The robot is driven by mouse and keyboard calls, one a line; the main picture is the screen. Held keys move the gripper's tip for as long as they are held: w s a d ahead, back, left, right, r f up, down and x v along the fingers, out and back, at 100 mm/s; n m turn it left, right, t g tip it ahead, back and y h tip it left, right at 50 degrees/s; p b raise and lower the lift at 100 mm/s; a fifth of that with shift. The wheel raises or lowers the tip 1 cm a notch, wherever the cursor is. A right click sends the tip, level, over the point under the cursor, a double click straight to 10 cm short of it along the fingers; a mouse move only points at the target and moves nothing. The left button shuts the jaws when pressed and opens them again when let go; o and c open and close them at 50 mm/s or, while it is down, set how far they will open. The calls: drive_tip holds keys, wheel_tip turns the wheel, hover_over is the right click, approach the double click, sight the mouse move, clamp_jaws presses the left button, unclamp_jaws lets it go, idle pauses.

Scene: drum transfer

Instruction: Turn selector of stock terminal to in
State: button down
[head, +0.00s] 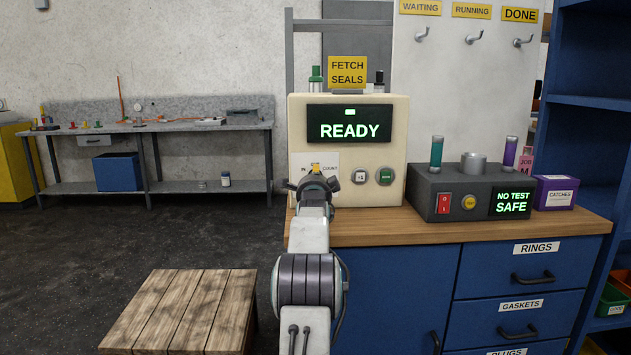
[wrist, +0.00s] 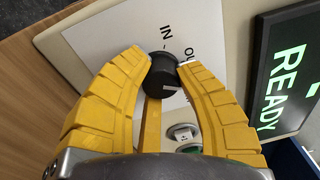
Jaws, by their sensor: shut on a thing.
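The stock terminal (head: 301,117) is a cream box on the wooden counter, its screen (head: 349,124) reading READY in green. Its selector (wrist: 162,74) is a dark round knob on a white plate (wrist: 102,42) marked IN, with other lettering partly hidden. In the head view the plate reads IN and COUNT, and my arm hides the selector. My gripper (wrist: 163,68) has its yellow fingers closed on the selector from both sides. In the head view my gripper (head: 316,172) is in front of the terminal's lower left. I cannot tell clearly where the selector points.
A +1 button (head: 360,177) and a green button (head: 385,176) sit right of the selector. A dark test box (head: 467,184) stands on the counter (head: 440,232) to the right. A wooden pallet-like platform (head: 182,308) is on the floor at lower left.

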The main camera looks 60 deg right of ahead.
drive_tip(key=shift+r, duration=0.15)
drive_tip(key=c, duration=0.8)
unclamp_jaws()
drive_tip(key=shift+w, duration=0.1)
drive_tip(key=shift+c, duration=0.2)
drive_tip(key=shift+a, duration=0.1)
drive_tip(key=v, duration=1.1)
drive_tip(key=shift+s+a, duration=0.2)
drive_tip(key=shift+a, duration=0.15)
